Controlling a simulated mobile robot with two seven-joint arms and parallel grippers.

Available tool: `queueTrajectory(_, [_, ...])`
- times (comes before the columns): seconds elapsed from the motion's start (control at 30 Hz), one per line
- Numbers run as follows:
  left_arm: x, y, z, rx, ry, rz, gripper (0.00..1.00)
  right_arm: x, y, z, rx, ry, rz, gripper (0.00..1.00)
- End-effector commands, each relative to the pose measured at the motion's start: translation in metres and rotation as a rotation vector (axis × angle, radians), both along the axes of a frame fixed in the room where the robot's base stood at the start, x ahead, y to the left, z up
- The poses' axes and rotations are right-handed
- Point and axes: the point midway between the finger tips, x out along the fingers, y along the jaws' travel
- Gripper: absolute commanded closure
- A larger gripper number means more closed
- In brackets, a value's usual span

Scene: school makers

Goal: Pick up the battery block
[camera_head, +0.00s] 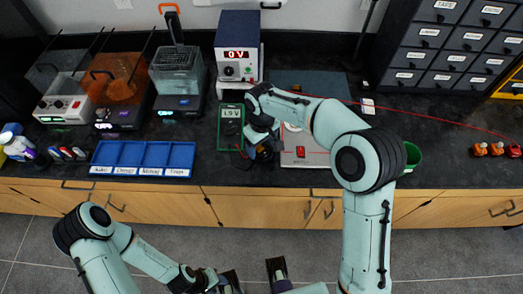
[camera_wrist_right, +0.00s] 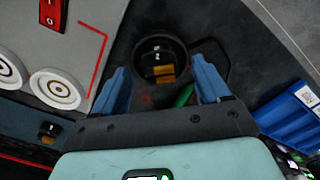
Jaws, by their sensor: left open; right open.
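A dark block with orange-yellow bands, which looks like the battery block (camera_wrist_right: 160,68), sits in a round black holder (camera_wrist_right: 136,50) in the right wrist view. In the head view the holder (camera_head: 264,154) shows partly behind my right gripper (camera_head: 252,150). In the wrist view my right gripper (camera_wrist_right: 160,78) is open, its blue fingers on either side of the block, apart from it. I cannot tell its height above the block. My left gripper (camera_head: 214,282) is open and empty, low in front of the counter.
A grey board (camera_head: 318,158) with a red block (camera_head: 300,152) lies right of the holder. A green multimeter (camera_head: 230,126) and a blue tray (camera_head: 142,158) stand left. A small orange-banded block (camera_wrist_right: 48,132) lies beyond the board.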

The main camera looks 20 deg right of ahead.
Motion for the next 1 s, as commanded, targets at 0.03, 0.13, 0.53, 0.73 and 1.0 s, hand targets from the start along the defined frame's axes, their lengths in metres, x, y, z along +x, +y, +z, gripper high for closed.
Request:
queueTrajectory(0.03, [0.0,0.0,-0.001,0.0,0.0,0.0,0.57,0.0,0.0,-0.005,0.0,0.001,0.0,0.25])
queueTrajectory(0.13, [0.0,0.0,-0.001,0.0,0.0,0.0,0.57,0.0,0.0,-0.007,0.0,-0.001,0.0,0.25])
queueTrajectory(0.53, [0.0,0.0,0.0,0.0,0.0,0.0,0.57,0.0,0.0,-0.007,0.0,-0.001,0.0,0.87])
queueTrajectory(0.73, [0.0,0.0,0.0,0.0,0.0,0.0,0.57,0.0,0.0,-0.006,0.001,-0.002,0.0,0.92])
queueTrajectory(1.0, [0.0,0.0,0.002,0.0,-0.001,0.0,0.57,0.001,0.0,0.009,0.001,-0.004,-0.001,0.92])
